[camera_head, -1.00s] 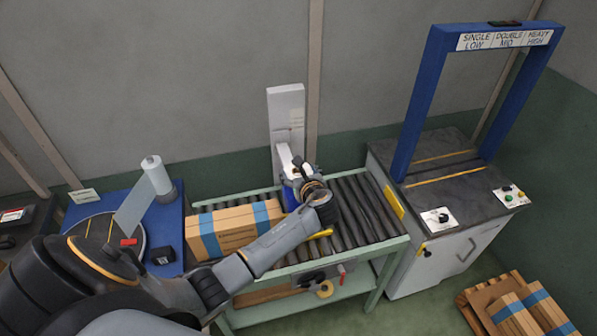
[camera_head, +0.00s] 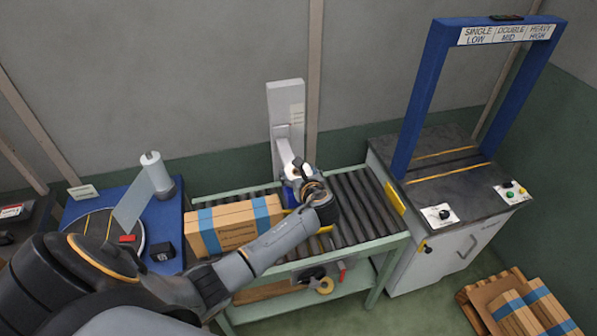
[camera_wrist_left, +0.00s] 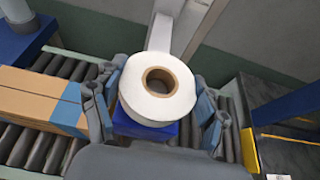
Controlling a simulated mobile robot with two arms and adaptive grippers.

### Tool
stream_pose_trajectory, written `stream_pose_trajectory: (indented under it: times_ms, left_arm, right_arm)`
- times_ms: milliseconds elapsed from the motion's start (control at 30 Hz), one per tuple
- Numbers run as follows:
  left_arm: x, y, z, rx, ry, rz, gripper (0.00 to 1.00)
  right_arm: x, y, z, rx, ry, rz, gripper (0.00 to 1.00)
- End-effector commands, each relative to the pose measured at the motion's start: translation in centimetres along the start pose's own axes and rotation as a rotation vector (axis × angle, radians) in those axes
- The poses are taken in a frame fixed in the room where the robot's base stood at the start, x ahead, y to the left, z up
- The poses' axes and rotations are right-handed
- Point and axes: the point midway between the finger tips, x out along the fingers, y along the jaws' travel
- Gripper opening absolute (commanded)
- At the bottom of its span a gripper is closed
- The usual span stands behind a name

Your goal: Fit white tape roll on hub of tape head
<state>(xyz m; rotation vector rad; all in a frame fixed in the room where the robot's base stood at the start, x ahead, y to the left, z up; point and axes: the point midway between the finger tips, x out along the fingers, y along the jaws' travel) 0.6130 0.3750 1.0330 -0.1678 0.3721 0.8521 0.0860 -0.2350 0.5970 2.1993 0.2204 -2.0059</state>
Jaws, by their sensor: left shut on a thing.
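The white tape roll (camera_wrist_left: 133,92) with a brown cardboard core lies flat between the fingers of my left gripper (camera_wrist_left: 157,92) in the left wrist view. The gripper is shut on it. A blue block (camera_wrist_left: 148,130) shows just below the roll; in the head view this blue part (camera_head: 289,196) is mostly behind my gripper (camera_head: 299,180). A white upright post (camera_head: 286,108) stands behind it at the back of the conveyor. I cannot see the hub or tell whether the roll touches the blue block. My right gripper is in neither view.
A cardboard box with blue tape (camera_head: 232,226) lies on the roller conveyor (camera_head: 365,215) left of my gripper. A blue gate frame (camera_head: 424,95) stands over a cabinet at the right. A stretch-film roll (camera_head: 156,175) stands on a blue base at the left.

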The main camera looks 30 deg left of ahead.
Motion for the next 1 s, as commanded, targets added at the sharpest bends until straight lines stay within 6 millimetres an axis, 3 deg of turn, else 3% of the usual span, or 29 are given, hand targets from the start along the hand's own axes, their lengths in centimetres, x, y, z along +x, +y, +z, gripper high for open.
stream_pose_trajectory:
  times_ms: [867, 900, 1000]
  left_arm:
    - [0.9, 0.0, -2.1, 0.0, 0.0, 0.0, 0.4]
    - [0.9, 0.0, -2.0, -0.001, 0.0, -0.001, 0.77]
    - [0.8, 0.0, -2.0, -0.001, 0.0, -0.001, 0.97]
  right_arm:
    - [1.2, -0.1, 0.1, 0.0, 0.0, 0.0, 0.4]
    - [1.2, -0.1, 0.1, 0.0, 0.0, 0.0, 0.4]
    - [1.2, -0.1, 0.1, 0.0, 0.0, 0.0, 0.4]
